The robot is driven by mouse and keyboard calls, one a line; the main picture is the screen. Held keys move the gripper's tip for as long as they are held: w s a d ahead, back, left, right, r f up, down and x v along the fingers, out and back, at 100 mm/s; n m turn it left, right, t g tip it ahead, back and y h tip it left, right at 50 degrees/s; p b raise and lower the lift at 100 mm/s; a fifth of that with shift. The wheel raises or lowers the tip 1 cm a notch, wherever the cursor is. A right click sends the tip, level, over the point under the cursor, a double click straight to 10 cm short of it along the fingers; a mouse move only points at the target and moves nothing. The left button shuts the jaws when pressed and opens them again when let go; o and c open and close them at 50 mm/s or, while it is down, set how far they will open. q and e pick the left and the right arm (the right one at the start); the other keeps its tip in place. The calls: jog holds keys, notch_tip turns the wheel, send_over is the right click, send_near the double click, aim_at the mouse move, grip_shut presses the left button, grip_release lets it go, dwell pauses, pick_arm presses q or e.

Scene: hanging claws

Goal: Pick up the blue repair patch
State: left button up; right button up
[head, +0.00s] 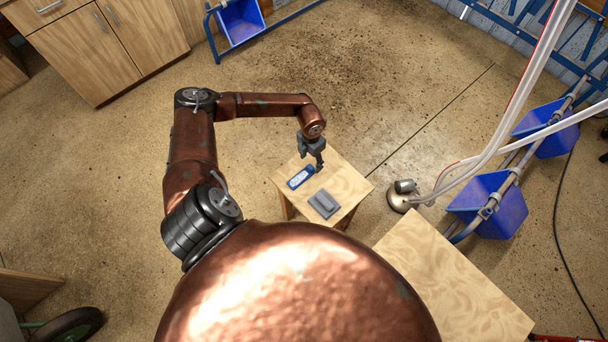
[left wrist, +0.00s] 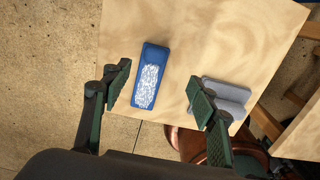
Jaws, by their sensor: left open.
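The blue repair patch (head: 301,177) lies flat on a small wooden table, with a pale speckled strip on its top. In the left wrist view the patch (left wrist: 152,76) lies ahead of my open fingers, nearer the left finger. My left gripper (head: 316,161) is open and empty, just beyond the patch at its upper right in the head view. The left wrist view shows its two green-padded fingers (left wrist: 160,102) spread apart, with nothing between them held. My right gripper is in neither view.
A grey block (head: 324,203) lies on the same small table (head: 347,184), close to the patch. A larger wooden table (head: 450,275) stands at the lower right. White hoses, a metal stand (head: 399,198) and blue bins (head: 497,205) are to the right. Floor to the left is open.

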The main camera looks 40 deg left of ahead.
aim_at(311, 167)
pick_arm(q)
jog(key=shift+a+f, duration=0.35)
jog(key=shift+a, duration=0.05)
jog(key=shift+f, duration=0.95)
jog(key=f, duration=0.1)
jog(key=f+b, duration=0.1)
jog(key=f, duration=0.1)
jog(key=w+f, duration=0.1)
jog(key=f, duration=0.1)
jog(key=shift+f+b, duration=0.1)
jog(key=shift+b, duration=0.25)
jog(key=shift+c, duration=0.7)
jog(key=c, duration=1.1)
